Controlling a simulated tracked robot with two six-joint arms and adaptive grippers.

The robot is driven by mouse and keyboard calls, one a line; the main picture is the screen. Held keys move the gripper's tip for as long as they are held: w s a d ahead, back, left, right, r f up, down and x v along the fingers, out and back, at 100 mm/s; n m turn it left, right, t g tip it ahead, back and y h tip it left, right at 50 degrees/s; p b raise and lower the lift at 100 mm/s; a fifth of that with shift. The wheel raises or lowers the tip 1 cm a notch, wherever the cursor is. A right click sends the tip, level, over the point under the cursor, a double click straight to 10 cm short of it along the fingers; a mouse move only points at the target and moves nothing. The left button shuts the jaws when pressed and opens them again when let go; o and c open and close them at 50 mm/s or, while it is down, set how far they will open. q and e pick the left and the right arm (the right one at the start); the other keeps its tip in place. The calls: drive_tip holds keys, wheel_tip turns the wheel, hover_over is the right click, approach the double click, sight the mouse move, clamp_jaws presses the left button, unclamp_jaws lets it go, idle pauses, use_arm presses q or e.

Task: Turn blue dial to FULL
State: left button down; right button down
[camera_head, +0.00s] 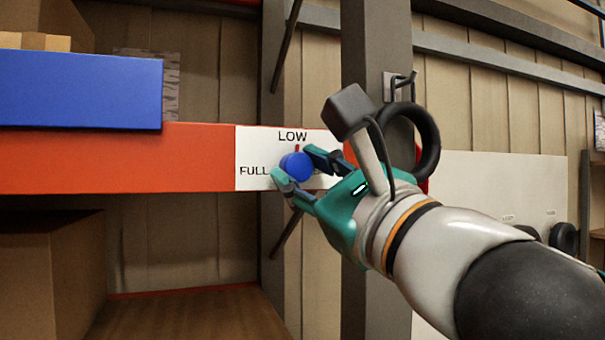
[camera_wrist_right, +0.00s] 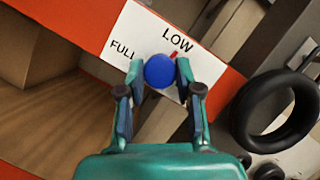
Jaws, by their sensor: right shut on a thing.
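The blue dial (camera_head: 296,166) sits on a white label plate (camera_head: 255,146) fixed to the red shelf beam. The plate reads LOW above the dial and FULL to its left. A small red mark shows just above the dial, below LOW. The right part of the plate is hidden behind my right gripper (camera_head: 298,168). That gripper has its fingers on both sides of the dial and is shut on it. In the right wrist view the dial (camera_wrist_right: 159,71) lies between the two fingertips, with the red mark toward LOW. My left gripper is not in view.
A blue panel (camera_head: 80,90) stands above the red beam (camera_head: 110,158) at left. A cardboard box (camera_head: 50,270) is on the lower shelf. A grey post (camera_head: 376,50) rises behind my right arm, with a black ring (camera_head: 427,140) hanging from a hook.

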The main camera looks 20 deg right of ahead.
drive_tip(key=n, duration=0.2)
drive_tip(key=n+g+y, duration=0.1)
drive_tip(key=n, duration=0.1)
drive_tip(key=shift+n+g+y, duration=0.3)
drive_tip(key=shift+n, duration=0.1)
drive_tip(key=n, duration=0.2)
drive_tip(key=n+g, duration=0.1)
drive_tip(key=n, duration=0.1)
drive_tip(key=shift+d+r+n+g+y, duration=0.1)
drive_tip(key=shift+n+g+y, duration=0.2)
drive_tip(key=shift+y, duration=0.1)
drive_tip(key=n+g, duration=0.1)
drive_tip(key=n, duration=0.2)
drive_tip(key=shift+n+g+h, duration=0.3)
drive_tip(key=shift+n+g, duration=0.4)
drive_tip(key=shift+n, duration=0.9)
drive_tip(key=c, duration=0.8)
unclamp_jaws()
drive_tip(key=shift+r, duration=0.1)
